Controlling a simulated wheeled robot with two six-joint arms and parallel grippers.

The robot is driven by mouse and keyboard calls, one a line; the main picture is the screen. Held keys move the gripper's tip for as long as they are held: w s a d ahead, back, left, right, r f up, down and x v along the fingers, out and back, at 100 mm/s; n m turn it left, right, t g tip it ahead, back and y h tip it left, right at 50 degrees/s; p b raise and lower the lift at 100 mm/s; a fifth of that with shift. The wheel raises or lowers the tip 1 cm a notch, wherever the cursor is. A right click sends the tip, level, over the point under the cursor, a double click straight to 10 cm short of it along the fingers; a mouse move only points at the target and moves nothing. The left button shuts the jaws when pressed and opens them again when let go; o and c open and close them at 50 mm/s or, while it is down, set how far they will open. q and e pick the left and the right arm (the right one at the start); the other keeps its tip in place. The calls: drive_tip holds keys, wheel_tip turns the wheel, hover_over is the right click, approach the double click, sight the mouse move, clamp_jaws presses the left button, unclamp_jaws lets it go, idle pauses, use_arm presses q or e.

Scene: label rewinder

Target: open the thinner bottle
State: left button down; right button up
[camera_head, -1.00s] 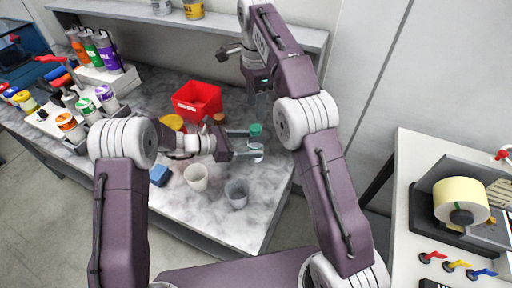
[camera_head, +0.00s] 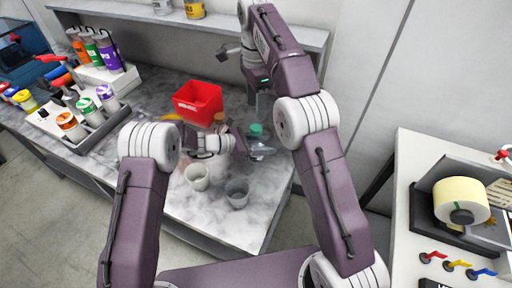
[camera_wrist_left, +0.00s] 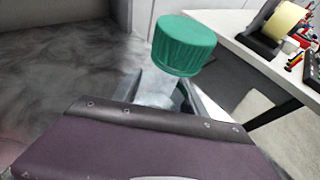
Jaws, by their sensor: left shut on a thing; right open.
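The thinner bottle has a green cap (camera_head: 256,129) and a pale, clear-looking body. It stands near the right end of the marble bench. My left gripper (camera_head: 261,151) is shut on the bottle's body below the cap. In the left wrist view the green cap (camera_wrist_left: 184,45) sits on top of the bottle, and the pale body (camera_wrist_left: 156,88) is between the fingers, partly hidden by my gripper housing. My right gripper (camera_head: 254,97) is open and empty, pointing down behind and above the bottle; its fingers are small and partly hidden by my arm.
A red bin (camera_head: 198,101) stands behind my left gripper. A whitish cup (camera_head: 197,177) and a grey cup (camera_head: 237,193) stand in front, near the bench edge. A rack of bottles (camera_head: 80,125) is at the left. A label machine (camera_head: 461,201) is on the right table.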

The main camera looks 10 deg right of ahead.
sight(256, 127)
drive_tip(key=m, duration=0.9)
drive_tip(key=shift+f, duration=4)
clamp_jaws()
drive_tip(key=n, duration=0.4)
drive_tip(key=shift+n, duration=0.3)
drive_tip(key=n, duration=0.9)
drive_tip(key=shift+n, duration=0.3)
drive_tip(key=n, duration=0.6)
drive_tip(key=shift+n, duration=0.3)
drive_tip(key=n, duration=0.6)
drive_tip(key=shift+r+n, duration=0.1)
drive_tip(key=shift+n, duration=0.2)
drive_tip(key=n, duration=1.2)
drive_tip(key=shift+n, duration=0.4)
drive_tip(key=n, duration=1.4)
drive_tip(key=shift+r, duration=0.1)
